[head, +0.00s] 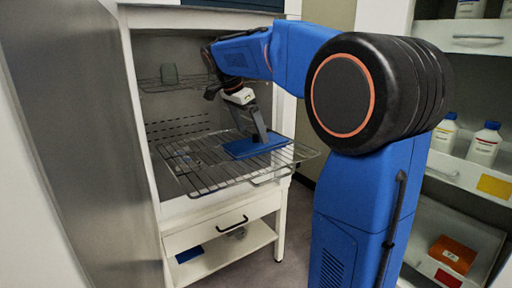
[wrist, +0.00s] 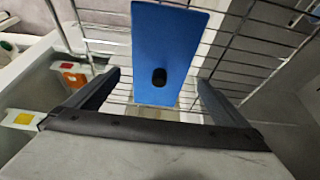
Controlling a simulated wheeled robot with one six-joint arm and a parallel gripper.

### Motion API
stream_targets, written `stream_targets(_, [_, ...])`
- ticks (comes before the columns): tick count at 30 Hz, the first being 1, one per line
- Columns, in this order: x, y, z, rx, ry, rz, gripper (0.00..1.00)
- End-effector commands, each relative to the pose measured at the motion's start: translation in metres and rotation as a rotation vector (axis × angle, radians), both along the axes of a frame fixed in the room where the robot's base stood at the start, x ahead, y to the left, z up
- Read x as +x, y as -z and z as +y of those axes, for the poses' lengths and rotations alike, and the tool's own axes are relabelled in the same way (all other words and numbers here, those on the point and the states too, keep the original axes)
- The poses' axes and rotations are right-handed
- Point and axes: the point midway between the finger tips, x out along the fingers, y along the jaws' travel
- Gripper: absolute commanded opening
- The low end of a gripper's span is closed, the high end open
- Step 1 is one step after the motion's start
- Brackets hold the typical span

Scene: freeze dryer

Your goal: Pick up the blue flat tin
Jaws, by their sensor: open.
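The blue flat tin (head: 257,145) lies flat on the wire shelf pulled out of the freeze dryer, near the shelf's right side. In the wrist view the blue flat tin (wrist: 168,40) shows as a blue rectangle with a dark oval spot near its lower end. My gripper (head: 260,138) is at the tin in the head view. In the wrist view my gripper (wrist: 158,85) is open, with one finger on each side of the tin's near end and gaps between. Whether a finger touches the tin cannot be told.
The wire shelf (head: 205,180) sticks out of the open cabinet. An upper rack (head: 190,83) holds a small grey item (head: 169,74). A drawer (head: 225,222) is below. White bottles (head: 485,143) and an orange box (head: 452,255) stand on shelves at right.

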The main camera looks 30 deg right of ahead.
Motion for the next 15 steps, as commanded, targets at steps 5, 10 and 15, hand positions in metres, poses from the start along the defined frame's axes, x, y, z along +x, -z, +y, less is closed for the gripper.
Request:
stream_targets(5, [-0.001, 0.025, -0.009, 0.000, 0.001, 0.002, 1.00])
stream_targets(10, [0.000, 0.038, -0.014, 0.000, 0.000, 0.001, 1.00])
stream_targets(15, [0.000, 0.040, -0.015, 0.000, 0.000, 0.000, 1.00])
